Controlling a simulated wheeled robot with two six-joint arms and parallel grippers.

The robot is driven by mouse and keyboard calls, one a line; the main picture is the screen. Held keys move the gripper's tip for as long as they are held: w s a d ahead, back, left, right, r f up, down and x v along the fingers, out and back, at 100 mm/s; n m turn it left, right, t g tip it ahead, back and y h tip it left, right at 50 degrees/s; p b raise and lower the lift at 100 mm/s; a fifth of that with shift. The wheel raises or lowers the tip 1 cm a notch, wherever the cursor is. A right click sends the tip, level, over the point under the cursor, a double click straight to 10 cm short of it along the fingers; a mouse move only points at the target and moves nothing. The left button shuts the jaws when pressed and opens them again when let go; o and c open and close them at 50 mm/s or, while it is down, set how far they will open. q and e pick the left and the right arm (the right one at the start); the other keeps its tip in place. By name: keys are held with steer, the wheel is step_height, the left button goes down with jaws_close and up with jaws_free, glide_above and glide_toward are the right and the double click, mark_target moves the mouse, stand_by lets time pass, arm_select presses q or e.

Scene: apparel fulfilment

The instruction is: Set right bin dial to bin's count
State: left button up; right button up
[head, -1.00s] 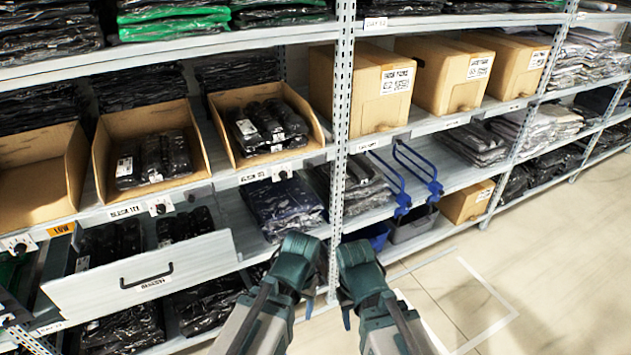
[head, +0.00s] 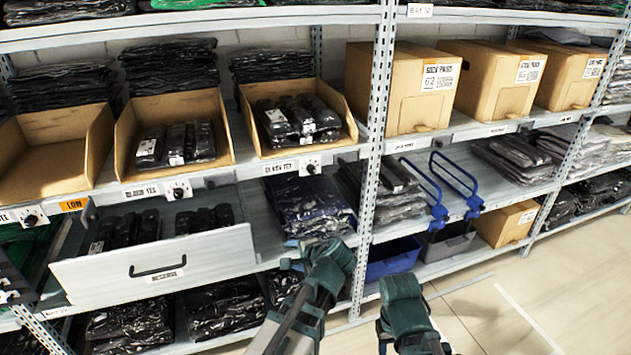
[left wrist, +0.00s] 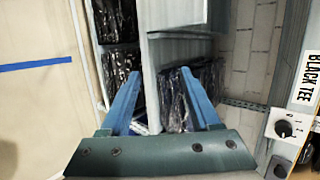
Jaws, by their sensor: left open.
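The right open cardboard bin (head: 346,138) holds several dark packs (head: 297,118) with white labels. Its dial (head: 310,169) is a dark knob on a white plate, beside a label strip on the shelf edge below; the setting is too small to read. My left gripper (head: 292,264) is in front of the shelf, below and apart from this dial. In the left wrist view its blue fingers (left wrist: 172,100) are apart with nothing between them. A knob (left wrist: 283,129) beside a "BLACK TEE" label shows at that view's right. My right gripper (head: 385,345) is low, its fingers mostly hidden.
The middle bin (head: 125,150) holds dark packs and has its own dial (head: 178,190); the left bin (head: 40,150) looks empty. A pulled-out drawer (head: 155,268) juts out below. A metal upright (head: 378,130) stands right of the right bin. Blue rails (head: 437,195) stick out beyond it.

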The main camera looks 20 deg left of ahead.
arm_select(q)
steer(key=w+d+r+m+t+y, duration=0.25)
steer(key=w+r+m+t, duration=0.2)
steer(key=r, duration=0.25)
steer(key=m+t, duration=0.4)
steer(key=m, duration=0.4)
glide_toward(313, 172)
steer(key=shift+h, duration=0.25)
steer(key=x, duration=0.8)
steer(key=shift+w+a+r, duration=0.1)
steer(key=shift+a+r, duration=0.1)
steer(key=shift+a, duration=0.05)
steer(key=shift+c, duration=0.2)
jaws_close()
